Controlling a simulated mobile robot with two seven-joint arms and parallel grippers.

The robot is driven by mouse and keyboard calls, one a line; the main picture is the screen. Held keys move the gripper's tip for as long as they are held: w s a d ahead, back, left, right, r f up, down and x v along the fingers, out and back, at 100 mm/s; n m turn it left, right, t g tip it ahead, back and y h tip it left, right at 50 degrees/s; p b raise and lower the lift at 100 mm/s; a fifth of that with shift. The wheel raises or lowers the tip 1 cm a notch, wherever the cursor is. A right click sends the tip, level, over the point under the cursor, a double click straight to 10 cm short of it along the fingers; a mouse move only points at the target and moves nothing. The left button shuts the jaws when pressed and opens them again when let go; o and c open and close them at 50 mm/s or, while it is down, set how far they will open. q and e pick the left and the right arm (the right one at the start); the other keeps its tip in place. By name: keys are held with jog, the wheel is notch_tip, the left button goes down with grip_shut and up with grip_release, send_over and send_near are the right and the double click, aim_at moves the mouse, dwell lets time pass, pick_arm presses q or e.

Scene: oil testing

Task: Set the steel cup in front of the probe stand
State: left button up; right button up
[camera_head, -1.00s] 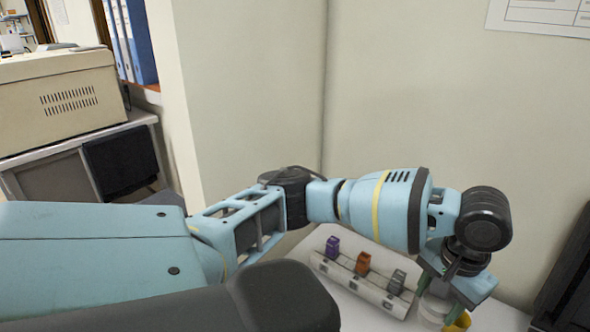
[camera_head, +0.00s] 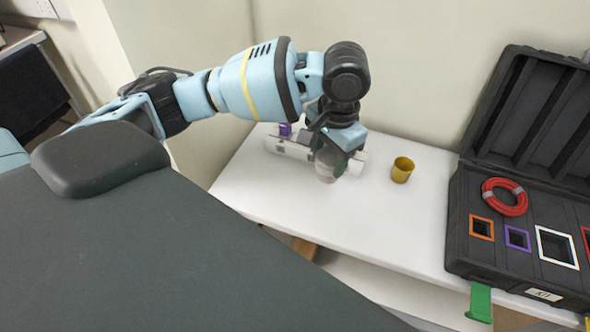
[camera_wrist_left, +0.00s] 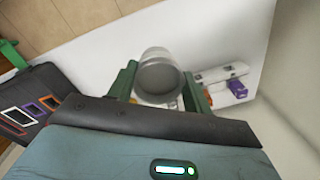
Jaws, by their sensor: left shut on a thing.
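My left gripper (camera_head: 340,152) is shut on a pale grey cup (camera_head: 327,168), which appears to be the steel cup. It is just over the white table, beside the long white rack. In the left wrist view the cup (camera_wrist_left: 158,76) sits between the green fingers of the left gripper (camera_wrist_left: 160,88), its round face toward the camera. I cannot tell whether the cup touches the table. I cannot make out a probe stand in either view. My right gripper is not in view.
The white rack (camera_head: 288,148) holds a purple block (camera_head: 285,129); the arm hides its other blocks. A black open case (camera_head: 462,225) with a red ring (camera_head: 505,197) fills the right side. The table's front middle (camera_head: 350,220) is clear.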

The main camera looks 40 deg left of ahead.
pick_arm(q)
jog(key=f+m, duration=0.1)
jog(key=m, duration=0.2)
jog(key=d+f+m, duration=0.1)
jog(key=m, duration=0.2)
jog(key=d+f+m, duration=0.1)
jog(key=f+m, duration=0.1)
jog(key=m, duration=0.1)
jog(key=shift+w+f+h, duration=0.1)
jog(key=shift+w+h, duration=0.1)
jog(key=shift+h, duration=0.1)
notch_tip(320, 180, down, 8)
jog(key=d+m, duration=0.3)
jog(key=m, duration=1.4)
jog(key=shift+h, duration=0.3)
jog(key=w+a, duration=0.1)
jog(key=a, duration=0.4)
jog(key=w+a+f, duration=0.1)
jog(key=w+a, duration=0.1)
jog(key=a, duration=0.3)
jog(key=w+a, duration=0.2)
jog(key=a, duration=0.3)
jog(key=shift+w+a+f+b, duration=0.15)
jog(key=shift+a+f+b, duration=0.05)
jog(key=shift+f+b, duration=0.15)
jog(key=shift+f, duration=1.5)
jog(key=shift+f, duration=0.15)
jog(key=o, duration=1)
